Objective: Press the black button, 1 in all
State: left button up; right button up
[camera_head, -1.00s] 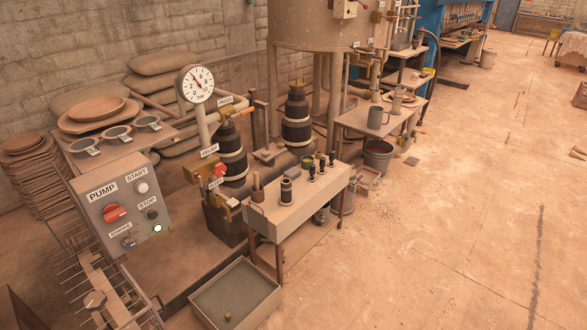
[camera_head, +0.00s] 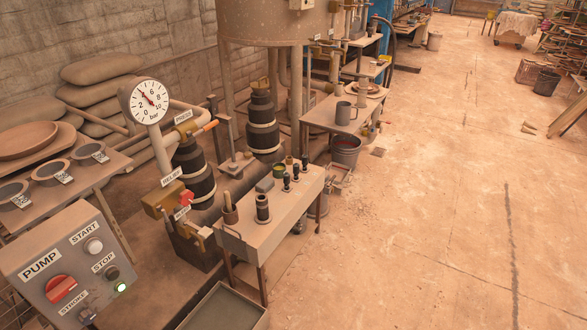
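A grey pump control panel (camera_head: 72,262) stands at the lower left, its face tilted up. Its black button (camera_head: 112,272) is small and round, beside the STOP label. Above it is a white button (camera_head: 93,245) at the START label. A large red knob (camera_head: 60,289) sits under the PUMP label. A lit green lamp (camera_head: 120,287) is just below the black button. A dark knob (camera_head: 87,315) is by the STROKE label, near the picture's bottom edge. Neither of my grippers is in view.
A pressure gauge (camera_head: 149,101) stands behind the panel. A small table (camera_head: 254,235) with fittings stands right of it, with a grey tray (camera_head: 226,310) on the floor in front. A bucket (camera_head: 345,150) is farther back. The floor (camera_head: 430,225) at the right is mostly clear.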

aim_at(112, 274)
jog(key=u, duration=1.55)
